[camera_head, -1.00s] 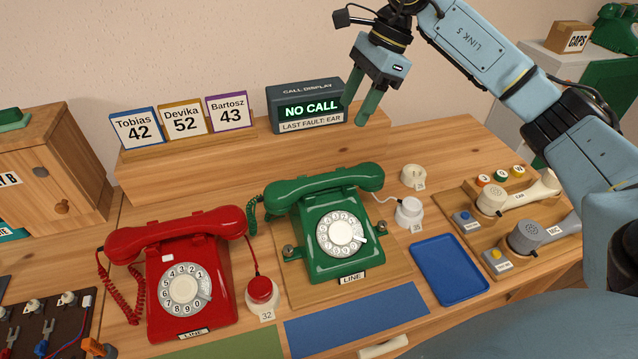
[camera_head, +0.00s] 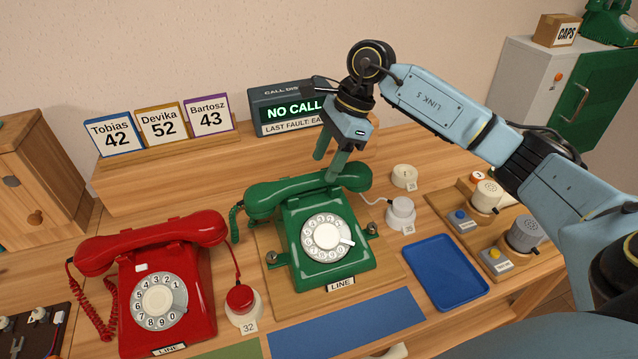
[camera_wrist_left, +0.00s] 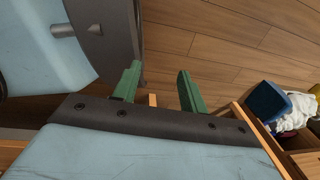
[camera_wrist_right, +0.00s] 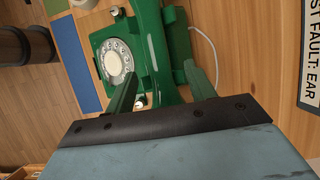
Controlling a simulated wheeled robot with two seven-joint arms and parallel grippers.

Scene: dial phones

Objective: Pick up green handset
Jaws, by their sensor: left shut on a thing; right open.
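The green handset (camera_head: 290,192) lies across the cradle of the green dial phone (camera_head: 335,262). My right gripper (camera_head: 327,168) is open and points down at the handset's right half; one finger overlaps it in the head view. In the right wrist view the handset (camera_wrist_right: 156,50) shows between the open fingers (camera_wrist_right: 160,84), not gripped. My left gripper (camera_wrist_left: 158,80) shows only in its wrist view. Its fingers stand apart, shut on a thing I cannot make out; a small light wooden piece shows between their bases.
A red phone (camera_head: 165,290) stands left of the green one. A round white item (camera_head: 401,212), a blue tray (camera_head: 447,272) and a board with knobs (camera_head: 470,215) lie right. Behind are the call display (camera_head: 290,110) and name cards (camera_head: 162,124). A blue strip (camera_head: 345,322) lies in front.

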